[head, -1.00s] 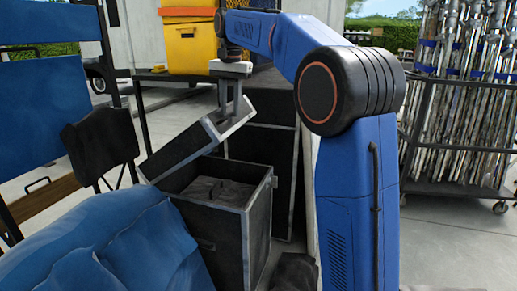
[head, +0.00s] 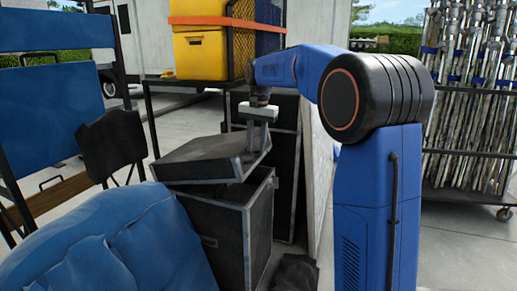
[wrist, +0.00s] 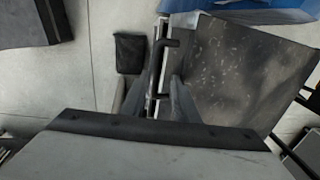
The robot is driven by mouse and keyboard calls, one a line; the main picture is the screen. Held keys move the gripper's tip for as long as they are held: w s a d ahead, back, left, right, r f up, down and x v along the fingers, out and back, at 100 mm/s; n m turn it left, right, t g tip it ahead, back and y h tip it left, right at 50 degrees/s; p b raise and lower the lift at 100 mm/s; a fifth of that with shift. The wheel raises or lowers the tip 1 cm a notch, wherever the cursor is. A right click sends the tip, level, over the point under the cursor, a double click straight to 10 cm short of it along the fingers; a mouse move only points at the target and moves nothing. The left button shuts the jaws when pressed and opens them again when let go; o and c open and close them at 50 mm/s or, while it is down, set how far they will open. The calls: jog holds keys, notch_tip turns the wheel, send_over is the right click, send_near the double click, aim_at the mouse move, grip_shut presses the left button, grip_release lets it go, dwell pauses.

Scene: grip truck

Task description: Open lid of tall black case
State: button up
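The tall black case (head: 228,237) with grey metal edges stands in the middle of the head view. Its lid (head: 205,157) is partly open, tilted at a low angle with its right side raised above the case's rim. The scuffed lid panel fills the right of the wrist view (wrist: 240,75). My gripper (head: 251,142) is at the lid's raised right edge. In the wrist view my fingers (wrist: 163,100) straddle that edge, beside its dark handle, and look closed on it. The inside of the case is mostly hidden under the lid.
A blue covered heap (head: 95,240) is at the front left and a black folding chair (head: 112,147) behind it. Another dark case (head: 286,150) stands close behind. Yellow cases (head: 202,50) sit on a stand. A small dark bag (wrist: 130,53) lies on the floor.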

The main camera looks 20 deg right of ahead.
jog(key=shift+s+d+f, duration=0.15)
jog(key=shift+d+f, duration=0.05)
jog(key=shift+f, duration=0.3)
jog(key=shift+r, duration=0.1)
notch_tip(320, 180, up, 20)
jog(key=shift+a, duration=0.15)
dwell(2.6)
dwell(0.5)
jog(key=s+d+f+y, duration=0.1)
jog(key=s+d+f, duration=0.2)
jog(key=f, duration=0.5)
jog(key=s+d+f, duration=0.2)
jog(key=s+f, duration=0.1)
jog(key=f, duration=0.4)
notch_tip(320, 180, down, 17)
jog(key=w+a, duration=0.2)
jog(key=shift+w+a+t, duration=0.2)
jog(key=shift+w+t, duration=0.2)
jog(key=shift+c, duration=0.6)
